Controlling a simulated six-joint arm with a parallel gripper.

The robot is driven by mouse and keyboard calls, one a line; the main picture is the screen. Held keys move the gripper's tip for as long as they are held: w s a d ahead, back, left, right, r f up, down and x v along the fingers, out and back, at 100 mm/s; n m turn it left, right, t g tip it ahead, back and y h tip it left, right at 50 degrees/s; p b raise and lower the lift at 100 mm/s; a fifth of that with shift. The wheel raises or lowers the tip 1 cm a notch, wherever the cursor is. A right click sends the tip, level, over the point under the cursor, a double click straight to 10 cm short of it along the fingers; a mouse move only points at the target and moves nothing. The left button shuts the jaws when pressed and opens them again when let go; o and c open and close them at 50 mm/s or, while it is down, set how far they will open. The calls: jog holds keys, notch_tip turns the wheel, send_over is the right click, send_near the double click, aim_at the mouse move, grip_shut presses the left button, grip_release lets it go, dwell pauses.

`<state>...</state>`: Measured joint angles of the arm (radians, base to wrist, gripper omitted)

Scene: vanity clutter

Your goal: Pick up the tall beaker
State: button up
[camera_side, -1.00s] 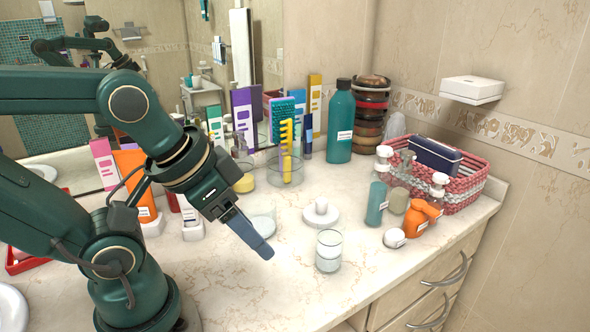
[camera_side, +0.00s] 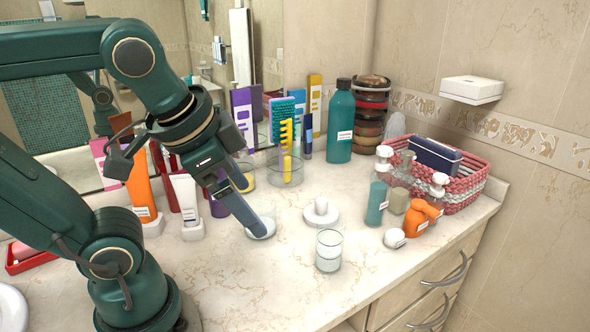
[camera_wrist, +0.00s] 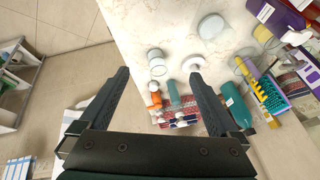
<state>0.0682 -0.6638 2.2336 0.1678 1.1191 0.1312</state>
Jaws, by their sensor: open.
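A clear upright glass beaker (camera_side: 329,251) with pale contents stands near the counter's front edge, and in the wrist view the beaker (camera_wrist: 157,66) appears between the finger lines, beyond the tips. A wider clear glass (camera_side: 286,168) farther back holds a yellow comb. I cannot tell for certain which is the tall beaker; the front one stands alone. My gripper (camera_side: 266,230) is to the left of the front beaker and apart from it. In the wrist view my gripper (camera_wrist: 160,75) has its fingers spread, with nothing held.
A white knobbed lid (camera_side: 321,213) lies behind the beaker. A low round container (camera_side: 260,228) is beside my fingertips. An orange bottle (camera_side: 419,218), a teal bottle (camera_side: 376,203) and a woven basket (camera_side: 462,180) stand right. The counter in front of my gripper is clear.

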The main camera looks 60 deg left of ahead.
jog(key=w+a+f+m+y, duration=0.1)
jog(key=w+a+m+y, duration=0.15)
jog(key=m, duration=0.25)
jog(key=r+m+t, duration=0.1)
jog(key=m+t, duration=0.6)
jog(key=m, duration=1.7)
send_over(323, 256)
jog(key=shift+y, duration=0.45)
notch_tip(323, 256, down, 17)
jog(key=shift+w+a, duration=0.1)
jog(key=shift+f, duration=0.55)
jog(key=shift+w+f, duration=0.1)
jog(key=shift+w, duration=0.1)
jog(key=shift+x, duration=2.4)
